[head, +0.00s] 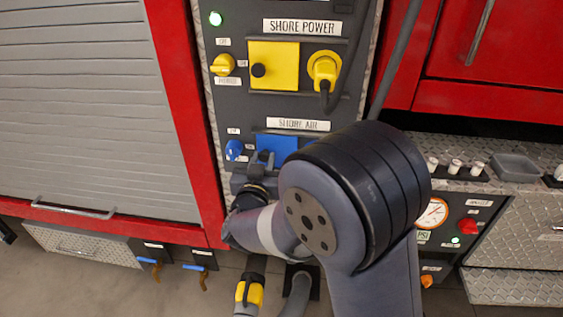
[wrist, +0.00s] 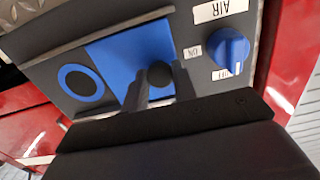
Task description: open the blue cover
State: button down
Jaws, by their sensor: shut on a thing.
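The blue cover (head: 280,145) is on the shore air panel, below the "SHORE AIR" label in the head view. In the wrist view, the blue cover (wrist: 125,48) is a flat plate with a round black knob (wrist: 160,74). My gripper (wrist: 160,82) is shut on the knob, one finger on each side. In the head view, my gripper (head: 262,166) is at the cover's left part. A blue ring-shaped socket (wrist: 81,83) shows whole and uncovered beside the cover in the wrist view.
A blue switch (wrist: 227,48) is near the cover; it also shows in the head view (head: 233,149). Above are a yellow cover (head: 280,62) and a yellow plug (head: 323,68) with a cable. A gauge (head: 432,213) is at the right.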

jog(key=shift+a, duration=0.1)
jog(key=c, duration=1.1)
grip_release()
jog(key=shift+c, duration=0.2)
jog(key=shift+s, duration=0.1)
jog(key=s+b, duration=0.1)
jog(key=s, duration=0.9)
jog(key=shift+s+a, duration=0.15)
jog(key=shift+s, duration=0.2)
jog(key=shift+w, duration=0.1)
